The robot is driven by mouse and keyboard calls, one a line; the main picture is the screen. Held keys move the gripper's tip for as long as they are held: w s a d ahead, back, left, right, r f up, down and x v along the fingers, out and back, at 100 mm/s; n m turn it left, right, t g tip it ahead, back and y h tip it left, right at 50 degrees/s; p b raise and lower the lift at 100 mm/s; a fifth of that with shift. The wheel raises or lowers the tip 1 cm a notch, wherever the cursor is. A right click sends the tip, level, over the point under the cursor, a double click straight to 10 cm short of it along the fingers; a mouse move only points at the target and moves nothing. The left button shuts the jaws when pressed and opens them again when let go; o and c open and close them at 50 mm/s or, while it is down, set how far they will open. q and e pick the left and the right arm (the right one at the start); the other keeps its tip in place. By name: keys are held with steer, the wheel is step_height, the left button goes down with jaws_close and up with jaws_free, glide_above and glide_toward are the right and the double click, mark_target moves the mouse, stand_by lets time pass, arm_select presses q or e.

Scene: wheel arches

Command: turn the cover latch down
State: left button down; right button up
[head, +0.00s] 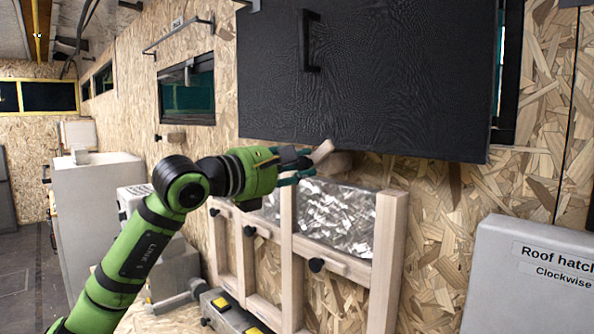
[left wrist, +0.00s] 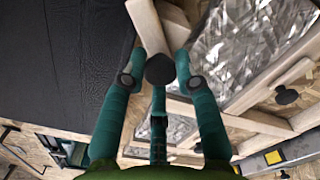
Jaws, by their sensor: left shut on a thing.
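The cover latch (head: 323,149) is a short pale wooden bar with a round black knob. In the head view it points up to the right, tilted, with its tip at the lower edge of the black cover (head: 390,75). My left gripper (head: 301,167) is at the latch and hides its knob there. In the left wrist view, the teal fingers of my left gripper (left wrist: 162,82) are shut around the black knob (left wrist: 160,70), and the wooden bar (left wrist: 146,25) runs up beyond it. My right gripper is in neither view.
Below the cover stands a wooden frame (head: 388,240) with shiny crinkled panels and several similar black-knobbed wooden bars (head: 328,265). The cover has a black handle (head: 309,42). A grey box labelled "Roof hatch" (head: 520,280) stands at the right. A grey cabinet (head: 95,200) is at the left.

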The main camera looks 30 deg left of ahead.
arm_select(q)
steer(key=m, duration=0.4)
steer(key=shift+f+m+b, duration=0.2)
steer(key=shift+m+b, duration=0.1)
steer(key=shift+b, duration=0.05)
steer(key=shift+r+m, duration=0.1)
steer(key=shift+m, duration=1.6)
steer(key=shift+r, duration=0.1)
steer(key=c, duration=1.2)
jaws_free()
steer(key=shift+o, duration=1.4)
steer(key=shift+w, duration=0.15)
steer(key=shift+a, duration=0.1)
steer(key=v, duration=1.2)
